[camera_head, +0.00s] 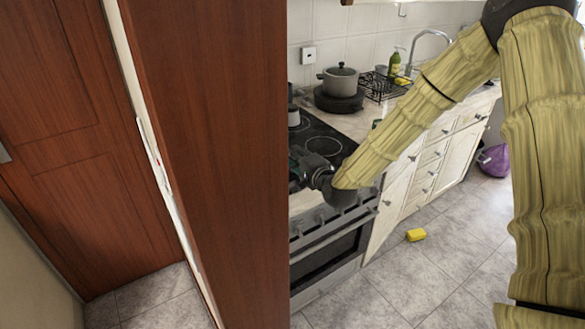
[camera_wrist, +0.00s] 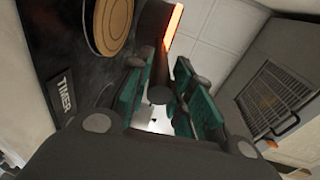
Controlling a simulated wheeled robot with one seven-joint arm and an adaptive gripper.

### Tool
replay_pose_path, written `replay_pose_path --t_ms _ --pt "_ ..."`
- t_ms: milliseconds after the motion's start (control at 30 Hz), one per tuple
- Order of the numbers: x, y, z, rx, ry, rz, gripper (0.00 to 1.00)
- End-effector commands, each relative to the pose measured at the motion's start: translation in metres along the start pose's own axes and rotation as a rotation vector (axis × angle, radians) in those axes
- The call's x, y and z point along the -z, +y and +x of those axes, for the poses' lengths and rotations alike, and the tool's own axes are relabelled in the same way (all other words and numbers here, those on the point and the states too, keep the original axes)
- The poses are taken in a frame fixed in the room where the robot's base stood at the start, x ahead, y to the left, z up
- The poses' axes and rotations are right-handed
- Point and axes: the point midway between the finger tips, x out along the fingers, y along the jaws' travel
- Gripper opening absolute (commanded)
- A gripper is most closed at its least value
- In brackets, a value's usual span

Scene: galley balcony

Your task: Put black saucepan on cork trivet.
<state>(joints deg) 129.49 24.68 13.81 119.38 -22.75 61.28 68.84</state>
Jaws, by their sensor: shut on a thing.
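My gripper (camera_head: 297,170) is at the stove's front edge in the head view, partly cut off by a brown wooden panel. In the wrist view its teal fingers (camera_wrist: 157,100) are closed around the dark handle (camera_wrist: 159,92) of the black saucepan. The saucepan's dark body (camera_wrist: 153,22) shows only in part at the top, with a bright orange edge beside it. The round tan cork trivet (camera_wrist: 112,27) lies on the dark surface left of the saucepan. In the head view, I cannot make out the saucepan or the trivet.
The wooden panel (camera_head: 215,150) blocks much of the head view. A grey lidded pot (camera_head: 341,80) stands on the counter behind the black cooktop (camera_head: 325,140). A black dish rack (camera_head: 383,87) is farther along. A yellow object (camera_head: 416,234) lies on the tiled floor. A TIMER label (camera_wrist: 66,95) is near the trivet.

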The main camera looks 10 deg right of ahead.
Motion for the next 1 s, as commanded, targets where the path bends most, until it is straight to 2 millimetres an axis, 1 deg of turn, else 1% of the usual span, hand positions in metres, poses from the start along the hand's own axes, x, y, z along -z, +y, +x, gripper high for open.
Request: replay_pose_path --t_ms 367,700,1000 --pt "0.002 0.017 0.002 0.002 0.003 -0.001 0.0" --pt "0.002 0.048 0.006 0.002 0.004 0.0 0.0" --pt "0.002 0.051 0.006 0.004 0.004 0.0 0.0"
